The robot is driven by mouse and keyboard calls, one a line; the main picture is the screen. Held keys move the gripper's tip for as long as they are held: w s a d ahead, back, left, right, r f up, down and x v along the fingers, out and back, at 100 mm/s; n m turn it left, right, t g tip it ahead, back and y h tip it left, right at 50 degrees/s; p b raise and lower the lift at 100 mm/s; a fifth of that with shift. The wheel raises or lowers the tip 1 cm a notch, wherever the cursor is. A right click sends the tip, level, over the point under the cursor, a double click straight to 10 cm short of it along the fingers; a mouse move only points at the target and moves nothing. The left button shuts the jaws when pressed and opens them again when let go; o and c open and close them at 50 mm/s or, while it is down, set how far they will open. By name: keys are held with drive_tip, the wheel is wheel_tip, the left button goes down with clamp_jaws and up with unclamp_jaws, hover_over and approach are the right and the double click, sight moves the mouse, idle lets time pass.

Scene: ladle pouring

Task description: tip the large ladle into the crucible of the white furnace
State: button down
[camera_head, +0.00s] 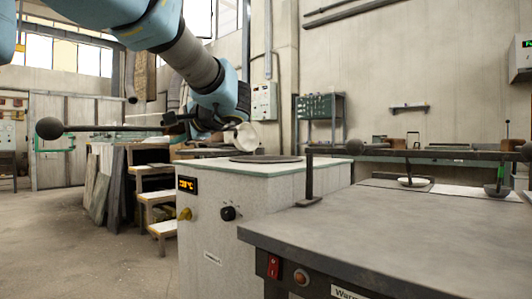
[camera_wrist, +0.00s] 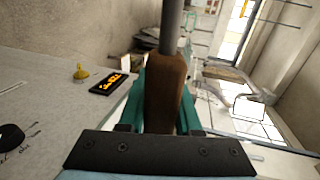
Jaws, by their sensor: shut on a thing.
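My gripper (camera_head: 190,122) is shut on the large ladle's brown wooden handle, which shows between the teal fingers in the wrist view (camera_wrist: 165,95). In the head view, a dark rod with a ball end (camera_head: 49,128) sticks out left of my gripper. A pale ladle bowl (camera_head: 246,137) shows to its right, looks tilted, and appears just above the furnace top. The white furnace (camera_head: 228,222) has a dark round crucible mouth (camera_head: 266,159) in its top. The inside of the crucible and the bowl's contents cannot be seen.
A dark-topped warming table (camera_head: 400,232) stands close to the furnace on the right. A rack bar (camera_head: 400,153) above it carries smaller ladles (camera_head: 497,189). Stepped wooden shelves (camera_head: 155,196) stand behind left. The floor at left is clear.

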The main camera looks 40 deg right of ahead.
drive_tip(key=g+p, duration=0.1)
drive_tip(key=p, duration=0.1)
drive_tip(key=w+r+g+p, duration=0.1)
drive_tip(key=p, duration=0.1)
drive_tip(key=shift+a+r+h+p, duration=0.15)
drive_tip(key=shift+h+p, duration=0.15)
